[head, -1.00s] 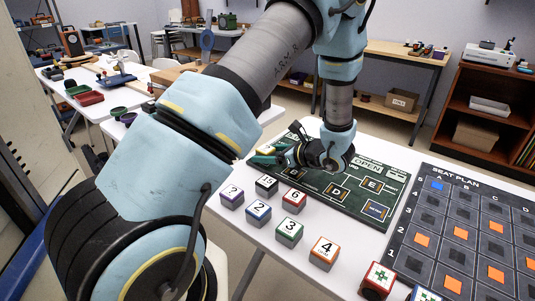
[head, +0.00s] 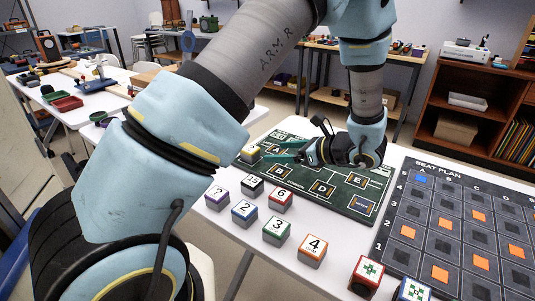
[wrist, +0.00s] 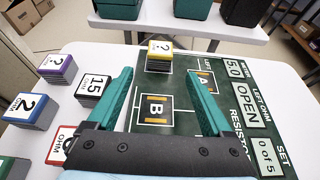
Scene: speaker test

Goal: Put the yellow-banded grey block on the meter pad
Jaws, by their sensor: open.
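The yellow-banded grey block (head: 250,153) stands at the far left corner of the dark green circuit board (head: 341,206). In the wrist view the block (wrist: 160,51), with a white top marked 2, is ahead of the fingertips, apart from them. My gripper (head: 284,151) is open, low over the board, its teal fingers pointing towards the block. In the wrist view the gripper (wrist: 159,74) has nothing between its fingers but board.
Several numbered blocks, including a purple one (head: 217,197) and an orange one (head: 313,250), stand along the table's near side. The dark seat plan board (head: 392,258) lies at right. Red (head: 366,276) and blue (head: 412,290) cross-marked blocks stand at its near edge.

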